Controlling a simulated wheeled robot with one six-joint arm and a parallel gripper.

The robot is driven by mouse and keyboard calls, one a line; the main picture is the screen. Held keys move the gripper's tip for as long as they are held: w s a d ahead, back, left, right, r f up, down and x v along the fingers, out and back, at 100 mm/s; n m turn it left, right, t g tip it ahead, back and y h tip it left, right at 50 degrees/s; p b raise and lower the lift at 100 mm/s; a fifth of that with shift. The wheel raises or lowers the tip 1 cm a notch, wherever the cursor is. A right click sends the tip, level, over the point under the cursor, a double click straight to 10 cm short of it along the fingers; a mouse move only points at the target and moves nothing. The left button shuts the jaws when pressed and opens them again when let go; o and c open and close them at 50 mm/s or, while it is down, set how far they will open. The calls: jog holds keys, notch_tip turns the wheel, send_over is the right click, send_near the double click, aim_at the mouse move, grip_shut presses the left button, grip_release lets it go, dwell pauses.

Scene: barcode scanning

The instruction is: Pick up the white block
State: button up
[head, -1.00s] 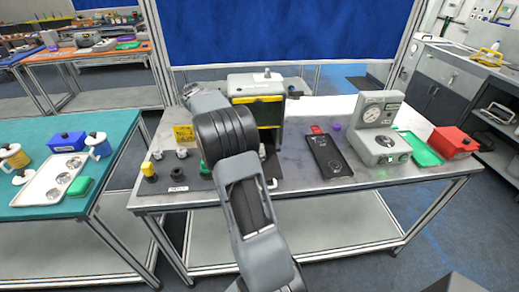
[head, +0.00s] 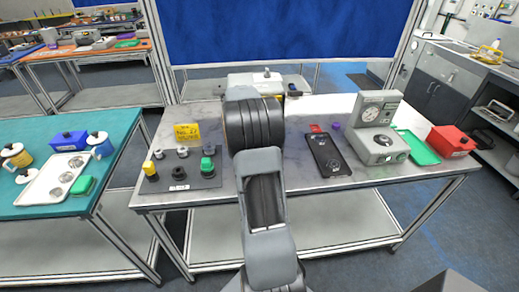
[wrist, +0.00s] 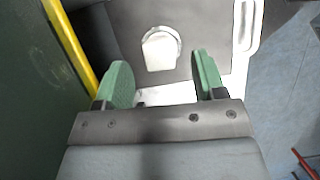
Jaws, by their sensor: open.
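A white block (wrist: 160,50) shows in the wrist view, at the top middle. It lies on or against a dark grey surface, with a pale rounded edge around its top. My gripper (wrist: 163,80) has two green fingertips spread apart, with nothing between them. The block is beyond the fingertips, roughly centred between them. I cannot tell the exact distance. In the head view, my arm hides the gripper and the block.
A yellow-edged dark green panel (wrist: 40,90) stands close on the left in the wrist view. In the head view, a knob board (head: 205,181) lies left of my arm. A black tray device (head: 328,155) and a gauge unit (head: 380,145) stand right.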

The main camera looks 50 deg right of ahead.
jog(key=shift+x, duration=1.75)
jog(key=shift+a, duration=0.1)
jog(key=c, duration=1)
